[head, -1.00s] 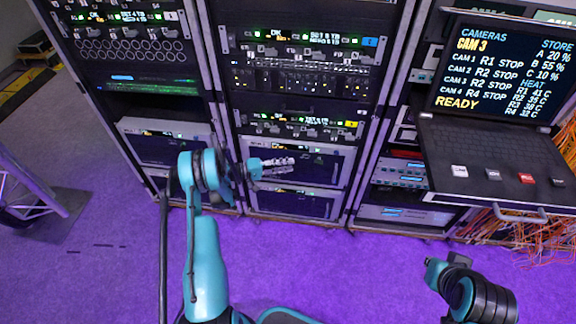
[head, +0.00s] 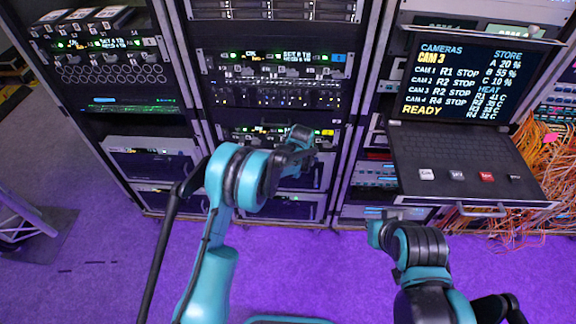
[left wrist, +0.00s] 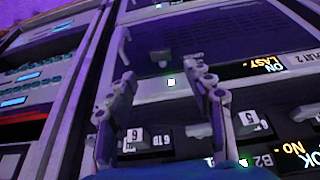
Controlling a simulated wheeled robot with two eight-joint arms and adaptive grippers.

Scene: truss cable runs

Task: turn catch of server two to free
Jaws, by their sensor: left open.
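My left gripper (head: 300,140) is in front of the middle rack in the head view, at a grey panel with a small green display (head: 265,135). In the left wrist view the left gripper (left wrist: 162,88) is open, its two fingers apart with nothing held. Between and beyond the fingers is a dark server front (left wrist: 155,45) with small green lights. Number labels 6 (left wrist: 134,138) and 5 (left wrist: 250,118) are close to the fingers and appear upside down. I cannot make out which part is the catch of server two. My right gripper's fingers are not visible.
A laptop-style console (head: 455,150) on a pull-out shelf with a handle stands to the right. Orange cables (head: 550,180) hang beyond it. Another rack (head: 105,100) stands to the left.

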